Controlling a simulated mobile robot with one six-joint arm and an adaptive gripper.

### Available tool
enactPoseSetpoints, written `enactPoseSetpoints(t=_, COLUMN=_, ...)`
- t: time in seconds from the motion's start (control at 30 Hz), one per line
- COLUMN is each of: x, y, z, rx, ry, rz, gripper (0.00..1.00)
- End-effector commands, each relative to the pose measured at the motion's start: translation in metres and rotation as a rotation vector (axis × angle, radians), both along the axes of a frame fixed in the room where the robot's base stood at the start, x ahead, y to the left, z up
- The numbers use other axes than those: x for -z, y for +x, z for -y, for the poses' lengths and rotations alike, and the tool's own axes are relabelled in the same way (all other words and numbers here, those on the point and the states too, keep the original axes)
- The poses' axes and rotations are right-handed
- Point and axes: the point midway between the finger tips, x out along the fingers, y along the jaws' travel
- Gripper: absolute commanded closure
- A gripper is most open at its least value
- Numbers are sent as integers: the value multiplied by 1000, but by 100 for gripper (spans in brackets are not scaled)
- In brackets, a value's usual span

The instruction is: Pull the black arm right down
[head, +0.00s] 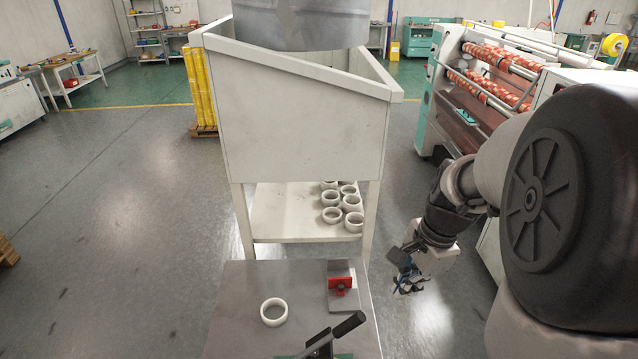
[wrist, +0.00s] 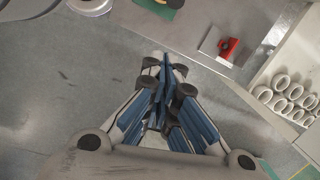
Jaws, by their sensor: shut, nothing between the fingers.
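The black arm (head: 348,325) is a dark lever with a thick grip, at the bottom of the head view. It slants up to the right from a green base (head: 345,356) on the metal table, and the picture's lower edge cuts its mount off. My gripper (head: 408,288) is right of the table, apart from the arm, and points down. In the wrist view my gripper (wrist: 165,66) has its blue fingers together with nothing between them, over the floor. A green part (wrist: 162,5) shows at that view's top edge; the black arm is not clear there.
The metal table (head: 235,300) bears a white ring (head: 274,312) and a red part (head: 340,285) on a plate. Behind it stands a pale bin (head: 300,120) with several white rings (head: 332,215) on its lower shelf. Open floor lies right of the table.

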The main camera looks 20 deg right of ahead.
Motion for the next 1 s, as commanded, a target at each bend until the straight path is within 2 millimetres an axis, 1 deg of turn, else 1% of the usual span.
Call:
enactPoseSetpoints(t=0.07, x=2, y=1, z=6, rx=43, ry=13, rz=-10, gripper=100)
enactPoseSetpoints(t=0.17, x=10, y=2, z=7, rx=58, ry=18, rz=-14, gripper=100)
enactPoseSetpoints(t=0.27, x=24, y=2, z=4, rx=56, ry=18, rz=-16, gripper=100)
enactPoseSetpoints(t=0.37, x=43, y=4, z=2, rx=54, ry=17, rz=-16, gripper=100)
enactPoseSetpoints(t=0.6, x=95, y=9, z=-4, rx=52, ry=17, rz=-16, gripper=100)
enactPoseSetpoints(t=0.67, x=106, y=10, z=-6, rx=51, ry=17, rz=-16, gripper=100)
enactPoseSetpoints(t=0.73, x=96, y=13, z=-17, rx=47, ry=13, rz=-10, gripper=100)
enactPoseSetpoints(t=0.8, x=91, y=13, z=-26, rx=48, ry=12, rz=-10, gripper=100)
enactPoseSetpoints(t=0.9, x=87, y=13, z=-34, rx=49, ry=13, rz=-11, gripper=100)
enactPoseSetpoints(t=1.0, x=84, y=13, z=-39, rx=50, ry=13, rz=-11, gripper=100)
